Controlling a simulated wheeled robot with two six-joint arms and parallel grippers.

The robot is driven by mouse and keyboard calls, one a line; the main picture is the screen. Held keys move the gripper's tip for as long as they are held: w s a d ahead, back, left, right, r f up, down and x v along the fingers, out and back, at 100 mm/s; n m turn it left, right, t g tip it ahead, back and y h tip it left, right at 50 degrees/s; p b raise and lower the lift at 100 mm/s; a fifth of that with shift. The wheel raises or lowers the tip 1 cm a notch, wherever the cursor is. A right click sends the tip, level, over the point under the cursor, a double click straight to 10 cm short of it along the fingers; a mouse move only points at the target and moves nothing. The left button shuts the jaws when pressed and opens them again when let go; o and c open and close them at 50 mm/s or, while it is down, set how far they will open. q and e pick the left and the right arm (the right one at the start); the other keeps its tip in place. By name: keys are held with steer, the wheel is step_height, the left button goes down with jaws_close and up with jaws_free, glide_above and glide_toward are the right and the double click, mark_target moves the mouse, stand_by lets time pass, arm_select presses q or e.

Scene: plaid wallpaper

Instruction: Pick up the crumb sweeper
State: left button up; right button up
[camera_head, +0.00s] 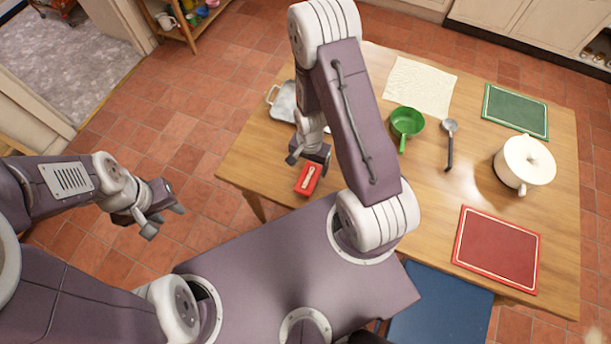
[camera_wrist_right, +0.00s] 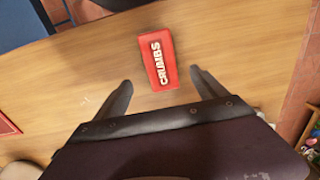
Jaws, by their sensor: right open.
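The crumb sweeper (camera_head: 307,180) is a small red block lying on the wooden table near its front left edge. In the right wrist view the crumb sweeper (camera_wrist_right: 157,60) shows white "CRUMBS" lettering and lies just beyond the fingertips, near the middle of the gap. My right gripper (camera_head: 309,161) is open and empty, close to the sweeper; the right wrist view shows the gripper (camera_wrist_right: 160,79) with its fingers spread wider than the sweeper. I cannot tell its exact height above the table. My left gripper (camera_head: 165,221) is open and empty over the floor, left of the table.
On the table (camera_head: 425,215) are a green pan (camera_head: 406,122), a ladle (camera_head: 449,143), a white pot (camera_head: 525,163), a red mat (camera_head: 497,249), a green mat (camera_head: 516,110), a cream cloth (camera_head: 419,87) and a partly hidden metal tray (camera_head: 283,101). My right arm hides some tabletop.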

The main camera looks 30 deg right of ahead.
mark_target(308, 177)
step_height(308, 177, down, 3)
steer(key=shift+s+r, duration=0.1)
steer(key=shift+f, duration=0.4)
steer(key=f, duration=0.2)
steer(key=f+p, duration=0.1)
steer(key=f, duration=0.1)
steer(key=shift+a+f, duration=0.2)
steer(key=shift+f, duration=0.4)
steer(key=c, duration=1.7)
steer(key=shift+r, duration=0.55)
step_height(308, 177, up, 3)
steer(key=shift+f, duration=0.1)
steer(key=s+d+r+p, duration=0.1)
steer(key=s+r+p, duration=0.1)
steer(key=s, duration=0.1)
steer(key=s+d+r+p, duration=0.2)
steer(key=s, duration=0.2)
steer(key=s+d+r+p, duration=0.1)
steer(key=s+d+r, duration=0.1)
steer(key=s+r, duration=0.1)
steer(key=shift+s+d+r+p, duration=0.15)
steer(key=shift+d+p, duration=0.1)
steer(key=shift+p, duration=0.15)
